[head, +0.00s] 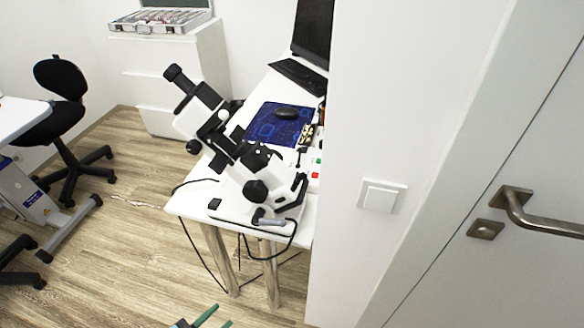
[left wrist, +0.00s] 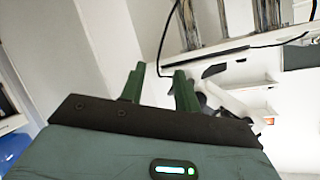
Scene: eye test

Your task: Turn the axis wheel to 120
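A white eye-test instrument (head: 236,176) with black knobs and a slanted eyepiece tube stands on a white table (head: 189,203) in the head view. A large round black knob (head: 256,190) sits low on its side. I cannot tell which part is the axis wheel, and no scale can be read. My left gripper (head: 223,314) shows only its green fingertips at the bottom edge, below and apart from the table. In the left wrist view my left gripper (left wrist: 159,71) has its two green fingers apart with nothing between them. My right gripper is in neither view.
A white wall with a light switch (head: 381,195) and a door with a metal handle (head: 540,222) fill the right. A blue mat (head: 262,128) with a black mouse (head: 286,113) lies behind the instrument. A cable hangs below the table. Wooden floor (head: 120,235) is open at left, before a black chair (head: 62,120).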

